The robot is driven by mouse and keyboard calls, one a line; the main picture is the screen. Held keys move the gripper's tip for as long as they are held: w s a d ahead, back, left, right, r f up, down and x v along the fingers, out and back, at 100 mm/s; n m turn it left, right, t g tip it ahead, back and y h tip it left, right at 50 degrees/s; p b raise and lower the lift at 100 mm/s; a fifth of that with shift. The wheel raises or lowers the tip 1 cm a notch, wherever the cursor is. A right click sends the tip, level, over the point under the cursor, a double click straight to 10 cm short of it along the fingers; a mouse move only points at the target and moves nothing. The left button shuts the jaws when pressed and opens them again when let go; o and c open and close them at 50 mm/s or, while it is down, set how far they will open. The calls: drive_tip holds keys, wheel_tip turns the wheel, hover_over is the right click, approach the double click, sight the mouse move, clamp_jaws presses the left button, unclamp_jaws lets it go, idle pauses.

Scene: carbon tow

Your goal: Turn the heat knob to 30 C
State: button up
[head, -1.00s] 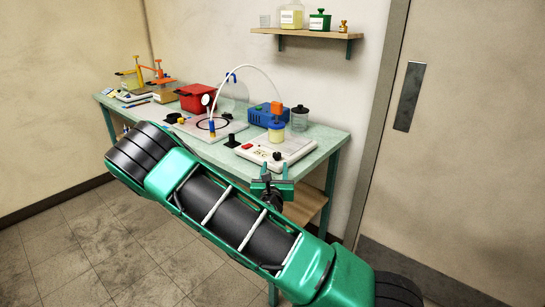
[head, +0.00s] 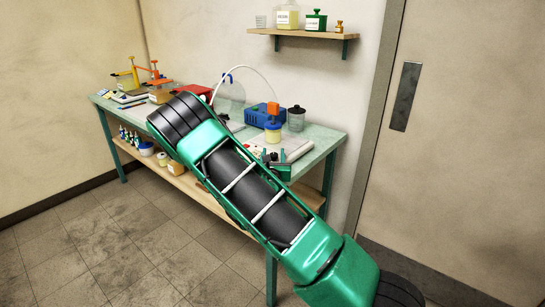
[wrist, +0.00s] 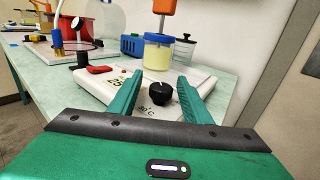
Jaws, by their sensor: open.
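The heat knob (wrist: 161,93) is a black dial with a white pointer mark on the front of a white hot plate (wrist: 98,86). Markings reading about "25" and "30 °C" are printed near it. My gripper (wrist: 158,84) is open, with its two green fingers on either side of the knob in the wrist view. I cannot tell whether either finger touches it. In the head view the gripper (head: 279,160) is at the plate's front, and my arm hides the knob and most of the plate. A jar of pale yellow liquid (wrist: 157,56) stands on the plate.
A red switch (wrist: 98,69) lies left of the knob. A blue box (head: 263,115) and a dark-lidded jar (head: 296,118) stand behind. The bench (head: 325,145) ends just right of the plate, near the wall and door.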

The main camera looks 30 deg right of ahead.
drive_tip(key=c, duration=1)
drive_tip(key=shift+c, duration=0.2)
drive_tip(key=m+g+h, duration=0.4)
drive_tip(key=g, duration=0.1)
drive_tip(key=shift+w+a+h, duration=0.15)
drive_tip(key=shift+a+h, duration=0.05)
drive_tip(key=shift+h, duration=0.1)
drive_tip(key=shift+f+m+g+h, duration=0.1)
drive_tip(key=shift+m+g+h, duration=0.6)
drive_tip(key=shift+m+g, duration=0.75)
drive_tip(key=shift+m+g+h, duration=0.7)
drive_tip(key=shift+m+g, duration=0.35)
drive_tip(key=shift+g, duration=0.8)
drive_tip(key=shift+a, duration=0.1)
drive_tip(key=o, duration=1)
drive_tip(key=shift+w, duration=0.1)
drive_tip(key=shift+o, duration=0.2)
drive_tip(key=shift+g, duration=0.3)
